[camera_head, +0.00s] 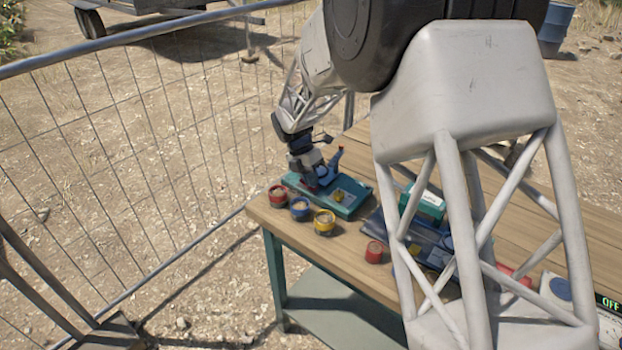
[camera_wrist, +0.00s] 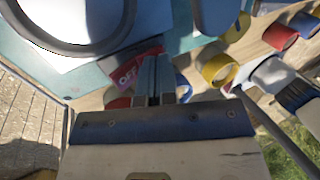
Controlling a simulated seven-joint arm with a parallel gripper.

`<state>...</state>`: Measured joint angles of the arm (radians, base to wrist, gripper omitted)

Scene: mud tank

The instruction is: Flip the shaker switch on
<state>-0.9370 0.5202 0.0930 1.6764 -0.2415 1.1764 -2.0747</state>
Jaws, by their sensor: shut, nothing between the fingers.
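The teal device (camera_head: 345,207) sits at the far left end of the wooden table in the head view. In the wrist view a red switch (camera_wrist: 130,70) marked OFF shows on its teal body (camera_wrist: 98,72). My gripper (camera_head: 313,181) is down over the device in the head view. In the wrist view its narrow fingers (camera_wrist: 154,66) are together and empty, just right of the red switch; I cannot tell whether they touch it. The switch itself is mostly hidden by the gripper in the head view.
A red cup (camera_head: 277,196), a blue cup (camera_head: 300,209) and a yellow cup (camera_head: 324,222) stand along the table edge by the device. Another red cup (camera_head: 374,252) stands nearer. A dark blue tray (camera_head: 432,243) lies to the right. Wire fence (camera_head: 150,130) runs left of the table.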

